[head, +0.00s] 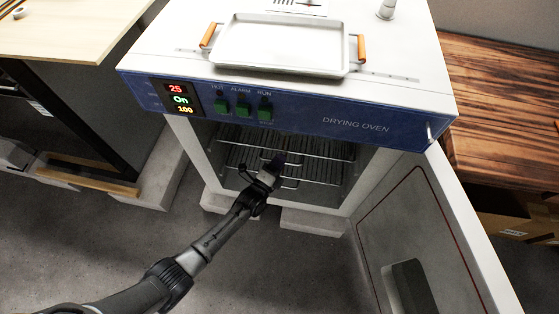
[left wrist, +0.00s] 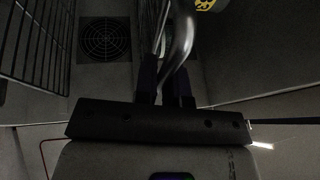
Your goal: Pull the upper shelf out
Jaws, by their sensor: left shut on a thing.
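The drying oven (head: 290,116) stands with its door (head: 425,235) open to the right. Inside are two wire racks: the upper shelf (head: 320,153) and a lower shelf (head: 318,182). My left gripper (head: 276,164) reaches in at the oven's front, at the upper shelf's front edge. In the left wrist view my left gripper (left wrist: 167,82) is shut on a curved metal bar (left wrist: 181,42), which looks like the upper shelf's front handle. The arm and gripper hide part of the racks. My right gripper is not in view.
A white tray (head: 280,43) with orange handles lies on the oven top. A wooden table (head: 505,100) stands to the right, a bench (head: 70,30) to the left. The floor (head: 265,270) before the oven is clear. The left wrist view shows another wire rack (left wrist: 40,40) and a round vent (left wrist: 105,40).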

